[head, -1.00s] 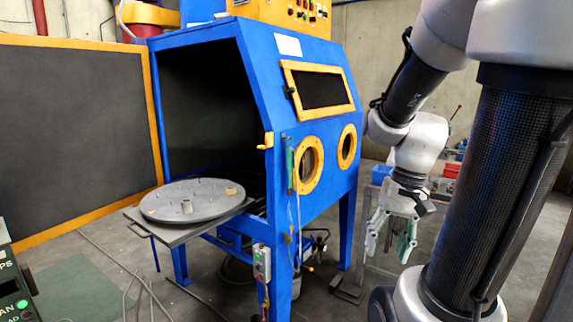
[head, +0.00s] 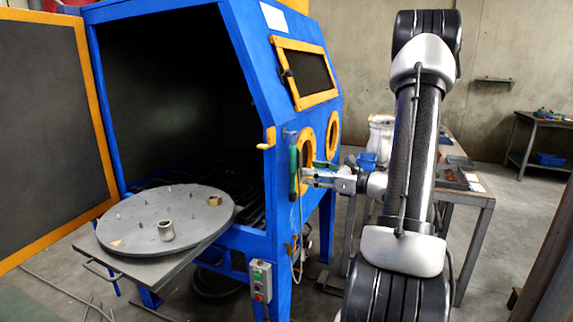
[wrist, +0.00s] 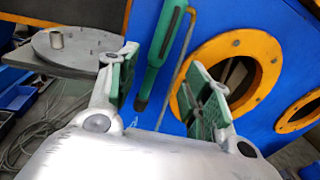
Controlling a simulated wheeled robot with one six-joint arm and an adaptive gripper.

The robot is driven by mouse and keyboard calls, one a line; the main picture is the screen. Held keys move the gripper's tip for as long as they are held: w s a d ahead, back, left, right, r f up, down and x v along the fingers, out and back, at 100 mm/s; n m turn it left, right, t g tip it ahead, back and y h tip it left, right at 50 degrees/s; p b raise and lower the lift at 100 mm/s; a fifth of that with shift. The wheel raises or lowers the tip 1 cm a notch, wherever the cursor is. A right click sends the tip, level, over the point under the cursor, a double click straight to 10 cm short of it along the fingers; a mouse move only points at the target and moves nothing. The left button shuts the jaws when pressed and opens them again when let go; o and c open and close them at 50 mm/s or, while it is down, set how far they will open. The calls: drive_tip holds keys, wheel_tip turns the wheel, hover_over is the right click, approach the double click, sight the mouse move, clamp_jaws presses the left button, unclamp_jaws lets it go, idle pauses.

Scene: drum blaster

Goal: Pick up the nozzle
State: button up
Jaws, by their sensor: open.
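The likely nozzle is a long green tool with a dark grey lower end (wrist: 162,52), hanging upright on the blue cabinet's outer side next to a thin grey pipe. It also shows in the head view (head: 293,171), left of the round ports. My gripper (head: 306,177) is level with it, pointing left toward it. In the wrist view my gripper (wrist: 165,88) is open, with green pads apart. The tool appears between the two fingers, beyond their tips. Nothing is held, and I cannot tell the exact gap.
The blue cabinet (head: 245,120) stands open on its left, with a round turntable (head: 135,215) carrying a short cylinder (head: 166,230). An orange-rimmed port (wrist: 268,65) is close on the right of my gripper. A table (head: 470,193) stands behind my arm.

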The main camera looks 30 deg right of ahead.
sight(293, 174)
drive_tip(key=shift+m, duration=0.3)
drive_tip(key=x, duration=0.5)
drive_tip(key=r+x, duration=0.1)
drive_tip(key=x, duration=0.1)
drive_tip(key=shift+w+a, duration=0.25)
drive_tip(key=shift+a, duration=0.1)
clamp_jaws()
drive_tip(key=shift+r, duration=0.6)
drive_tip(key=v, duration=1.8)
